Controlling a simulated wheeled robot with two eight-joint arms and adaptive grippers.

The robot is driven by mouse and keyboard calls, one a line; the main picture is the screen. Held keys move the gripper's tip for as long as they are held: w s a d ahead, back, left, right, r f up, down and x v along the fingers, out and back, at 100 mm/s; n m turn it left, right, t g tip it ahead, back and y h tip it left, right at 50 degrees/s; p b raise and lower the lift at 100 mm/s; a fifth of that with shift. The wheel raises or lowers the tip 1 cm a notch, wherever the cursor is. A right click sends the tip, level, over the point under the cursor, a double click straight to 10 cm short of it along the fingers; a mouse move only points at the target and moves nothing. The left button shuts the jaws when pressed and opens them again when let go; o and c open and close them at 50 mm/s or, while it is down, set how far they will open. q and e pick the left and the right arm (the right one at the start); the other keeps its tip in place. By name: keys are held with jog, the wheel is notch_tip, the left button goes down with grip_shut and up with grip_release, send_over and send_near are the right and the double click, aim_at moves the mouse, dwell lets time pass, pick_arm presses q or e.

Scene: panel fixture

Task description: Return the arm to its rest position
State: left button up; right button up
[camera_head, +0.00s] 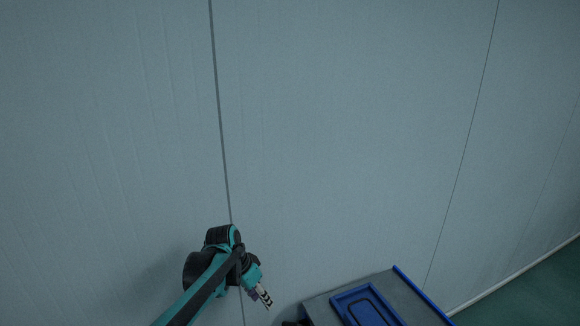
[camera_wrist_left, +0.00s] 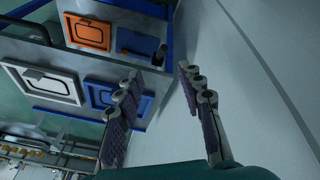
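My left arm, teal and black, comes in from the bottom left in the head view, in front of the pale wall. Its gripper (camera_head: 262,296) is by the wall, left of the grey panel fixture (camera_head: 402,290). In the left wrist view the two fingers of the left gripper (camera_wrist_left: 160,74) stand apart with nothing between them, so it is open and empty. My right gripper is not in view.
The fixture has a blue edge and carries a blue frame (camera_head: 366,306). The left wrist view shows an orange frame (camera_wrist_left: 87,32), a white frame (camera_wrist_left: 45,84) and a dark blue block (camera_wrist_left: 138,46). The pale wall (camera_head: 330,130) fills most of the head view.

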pick_arm(q)
jog(key=s+a+r+n+t+y, duration=0.1)
jog(key=s+a+r+n, duration=0.15)
jog(key=s, duration=0.35)
jog(key=s+a+r+n+t+y, duration=0.1)
jog(key=s+a+r+t, duration=0.15)
jog(key=s, duration=0.35)
jog(key=s+a+f+n+t+y, duration=0.1)
jog(key=s+a+n, duration=0.3)
jog(key=s, duration=0.7)
jog(key=shift+a+f+t, duration=0.2)
jog(key=shift+f+t, duration=0.3)
jog(key=shift+t, duration=0.05)
